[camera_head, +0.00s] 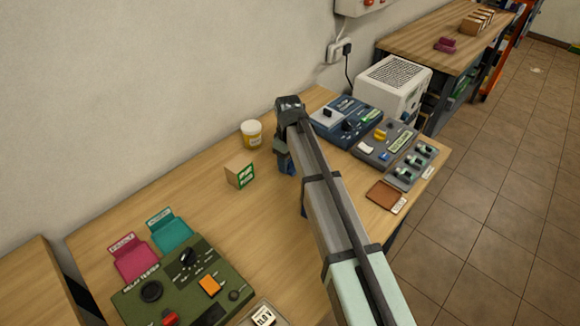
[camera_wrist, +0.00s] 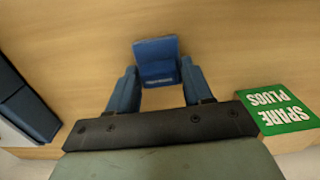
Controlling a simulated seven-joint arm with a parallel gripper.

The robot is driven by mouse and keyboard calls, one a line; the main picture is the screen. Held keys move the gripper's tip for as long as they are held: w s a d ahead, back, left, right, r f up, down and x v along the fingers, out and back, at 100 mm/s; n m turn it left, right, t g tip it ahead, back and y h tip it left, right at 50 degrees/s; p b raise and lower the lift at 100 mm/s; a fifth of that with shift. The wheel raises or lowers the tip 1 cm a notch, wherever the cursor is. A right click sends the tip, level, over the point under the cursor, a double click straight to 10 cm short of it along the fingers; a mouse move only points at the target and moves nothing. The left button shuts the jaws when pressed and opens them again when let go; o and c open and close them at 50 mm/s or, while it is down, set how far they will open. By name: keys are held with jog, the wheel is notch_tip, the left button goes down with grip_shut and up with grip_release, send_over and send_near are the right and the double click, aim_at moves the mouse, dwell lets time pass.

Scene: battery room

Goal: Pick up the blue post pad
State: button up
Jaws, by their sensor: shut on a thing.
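The blue post pad (camera_wrist: 157,62) shows in the wrist view, at the top middle, between the tips of my two blue-grey fingers. It is a small blue block with a darker lower face bearing small, unreadable print. My gripper (camera_wrist: 159,78) is shut on it, one finger at each side. Whether the pad touches the table or hangs just above it, I cannot tell. In the head view my gripper (camera_head: 286,160) points down over the middle of the wooden table, and my arm hides most of the pad there.
A cardboard spare-plugs box (camera_head: 239,172) with a green label and a yellow jar (camera_head: 251,133) stand left of my gripper. Blue (camera_head: 346,119) and grey (camera_head: 386,143) instrument panels lie to its right. A green relay tester (camera_head: 185,285) is at the front left. Table between is clear.

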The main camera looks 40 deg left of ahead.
jog(key=shift+c, duration=1.1)
jog(key=shift+r, duration=0.15)
